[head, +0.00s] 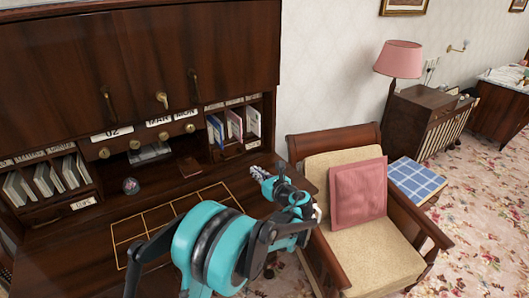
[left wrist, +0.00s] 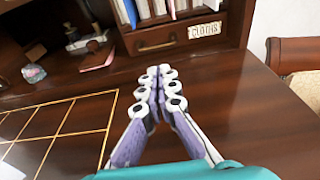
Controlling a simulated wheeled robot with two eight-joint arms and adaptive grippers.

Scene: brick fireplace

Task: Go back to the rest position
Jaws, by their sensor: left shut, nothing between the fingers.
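My left arm comes in from the bottom of the head view in teal and black. Its gripper (head: 258,172) is over the right side of the dark wooden desk top (head: 150,205). In the left wrist view the two purple and white fingers (left wrist: 157,78) are together with nothing between them, pointing toward the cubbyholes at the back of the desk. My right gripper does not show in either view.
An armchair (head: 365,265) with a pink cushion (head: 358,193) stands right of the desk. Cubbyholes with several books (head: 233,124) line the desk's back. A small glassy ball (head: 131,185) and a reddish notebook (head: 189,167) lie on the desk. A gold-lined grid (head: 150,222) marks its top.

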